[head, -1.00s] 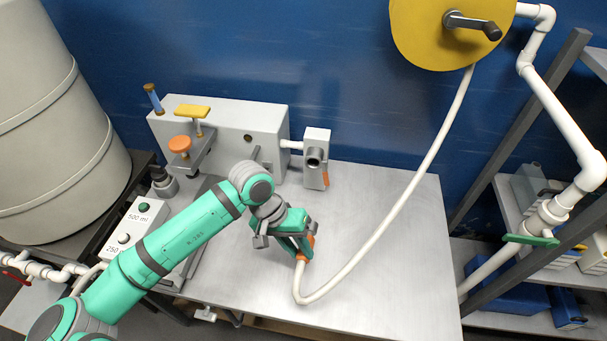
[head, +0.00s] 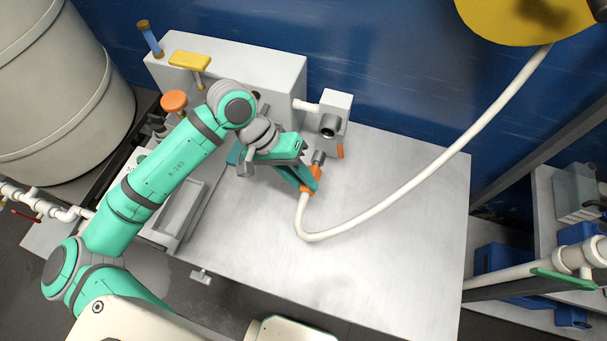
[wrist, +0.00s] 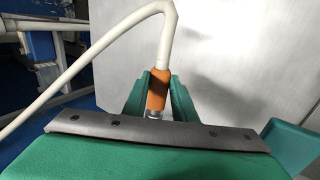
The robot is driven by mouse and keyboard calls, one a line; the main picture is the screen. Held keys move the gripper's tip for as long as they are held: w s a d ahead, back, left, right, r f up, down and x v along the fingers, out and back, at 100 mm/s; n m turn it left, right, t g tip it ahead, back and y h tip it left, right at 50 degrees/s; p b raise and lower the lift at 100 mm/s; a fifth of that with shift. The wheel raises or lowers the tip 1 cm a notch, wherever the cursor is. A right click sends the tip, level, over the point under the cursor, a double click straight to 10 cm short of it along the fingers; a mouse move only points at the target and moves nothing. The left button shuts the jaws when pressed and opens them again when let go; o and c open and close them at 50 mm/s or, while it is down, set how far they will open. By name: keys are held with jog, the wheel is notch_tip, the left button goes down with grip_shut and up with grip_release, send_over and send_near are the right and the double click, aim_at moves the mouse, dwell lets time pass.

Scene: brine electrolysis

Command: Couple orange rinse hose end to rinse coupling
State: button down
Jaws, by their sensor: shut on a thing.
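My gripper (head: 308,178) is shut on the orange rinse hose end (head: 313,181), held over the metal table. In the wrist view the orange hose end (wrist: 158,88) sits between my two green fingers, with the white hose (wrist: 168,40) leaving its far side. The hose end's grey metal tip (head: 318,157) points up the picture toward the rinse coupling. The rinse coupling (head: 328,126) is a dark-mouthed grey socket on a white block behind the table's middle. The tip is below the socket in the head view and apart from it.
The white hose (head: 420,185) loops right and up to a yellow reel (head: 530,15). A white housing (head: 240,75) with a yellow handle (head: 190,60) and orange knob (head: 174,102) stands left of the coupling. The table's right side (head: 410,240) is clear.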

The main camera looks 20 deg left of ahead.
aim_at(316, 155)
jog(key=shift+s, duration=0.15)
jog(key=shift+w, duration=2.75)
jog(key=shift+w, duration=1.55)
dwell(1.6)
jog(key=shift+w, duration=0.75)
dwell(1.2)
